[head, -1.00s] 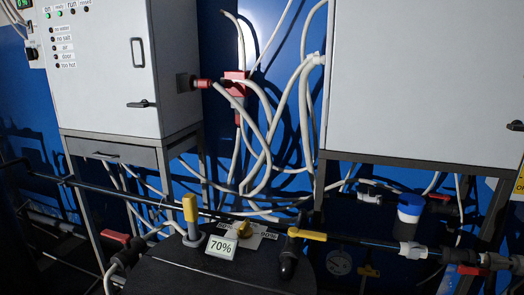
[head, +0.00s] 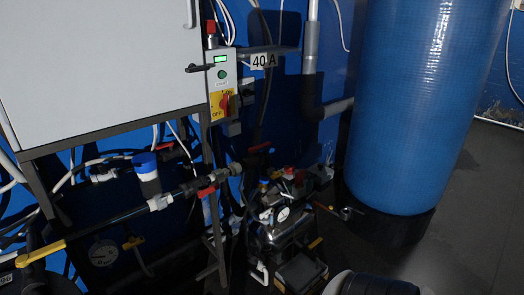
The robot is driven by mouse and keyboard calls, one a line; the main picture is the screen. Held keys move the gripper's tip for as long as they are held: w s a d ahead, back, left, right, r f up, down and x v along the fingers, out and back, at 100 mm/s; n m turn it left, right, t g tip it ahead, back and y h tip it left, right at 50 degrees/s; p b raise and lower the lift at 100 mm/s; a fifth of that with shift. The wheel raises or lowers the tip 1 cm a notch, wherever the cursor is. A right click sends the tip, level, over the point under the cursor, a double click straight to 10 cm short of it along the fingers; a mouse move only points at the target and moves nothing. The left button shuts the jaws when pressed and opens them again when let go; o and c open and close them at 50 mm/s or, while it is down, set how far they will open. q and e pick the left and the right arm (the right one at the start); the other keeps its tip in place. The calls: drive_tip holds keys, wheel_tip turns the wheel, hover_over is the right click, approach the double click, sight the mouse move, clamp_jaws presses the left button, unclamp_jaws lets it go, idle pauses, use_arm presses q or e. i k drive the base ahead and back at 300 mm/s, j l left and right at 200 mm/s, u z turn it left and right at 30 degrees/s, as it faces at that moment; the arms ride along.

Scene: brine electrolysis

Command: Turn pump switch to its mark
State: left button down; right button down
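A grey control box (head: 221,85) stands beside the white cabinet in the head view. It has a lit green display (head: 221,59), a green button (head: 222,74) and a red rotary switch (head: 226,103) on a yellow plate with the word OFF. This looks like the pump switch, but no pump label can be read. The exact angle of its handle and any mark for it are too small to tell.
A white cabinet (head: 100,65) fills the upper left. A dark pipe with a blue-capped fitting (head: 147,172) crosses below it. A tall blue tank (head: 412,105) is at right. Floor (head: 470,200) beside it is clear.

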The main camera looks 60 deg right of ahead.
sight(289, 169)
drive_tip(key=l+z, duration=0.1)
drive_tip(key=z, duration=1.95)
